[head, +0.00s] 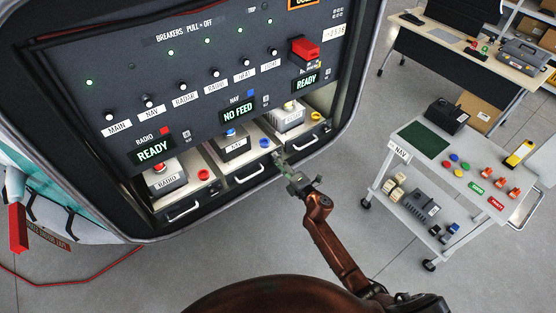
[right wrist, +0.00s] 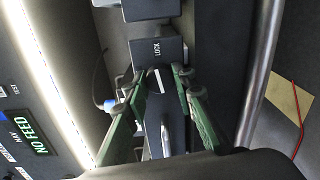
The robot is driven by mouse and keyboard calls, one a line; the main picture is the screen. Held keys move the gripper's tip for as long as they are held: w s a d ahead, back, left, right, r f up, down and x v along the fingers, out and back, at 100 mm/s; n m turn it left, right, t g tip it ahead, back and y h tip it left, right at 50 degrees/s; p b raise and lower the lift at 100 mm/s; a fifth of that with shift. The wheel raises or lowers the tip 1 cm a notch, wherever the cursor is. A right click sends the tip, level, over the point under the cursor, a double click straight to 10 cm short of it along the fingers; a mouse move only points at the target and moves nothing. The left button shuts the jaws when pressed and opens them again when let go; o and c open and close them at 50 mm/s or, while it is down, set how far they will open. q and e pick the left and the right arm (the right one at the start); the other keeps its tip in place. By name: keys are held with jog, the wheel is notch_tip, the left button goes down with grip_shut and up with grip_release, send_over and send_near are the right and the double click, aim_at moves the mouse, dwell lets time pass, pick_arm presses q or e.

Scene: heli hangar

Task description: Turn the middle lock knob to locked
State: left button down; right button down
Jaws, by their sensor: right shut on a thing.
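The middle lock knob (right wrist: 157,82) is a dark knob with a white line, on the front of the middle drawer (head: 238,182) beside a dark LOCK label (right wrist: 157,48). In the right wrist view the white line runs roughly along the picture's vertical, slightly tilted. My right gripper (head: 279,159) has its green fingers on both sides of the knob and is shut on it; it also shows in the right wrist view (right wrist: 160,76). My left gripper is not in view.
Above the drawers is the breaker panel (head: 190,65), with a NO FEED display (head: 238,112) over the middle bay. Drawers with handles lie either side. A white cart (head: 411,178) with parts stands to the right. Open floor lies between cart and rack.

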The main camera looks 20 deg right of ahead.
jog(key=shift+m+p, duration=0.3)
jog(key=shift+m, duration=0.5)
jog(key=c, duration=1.6)
grip_release()
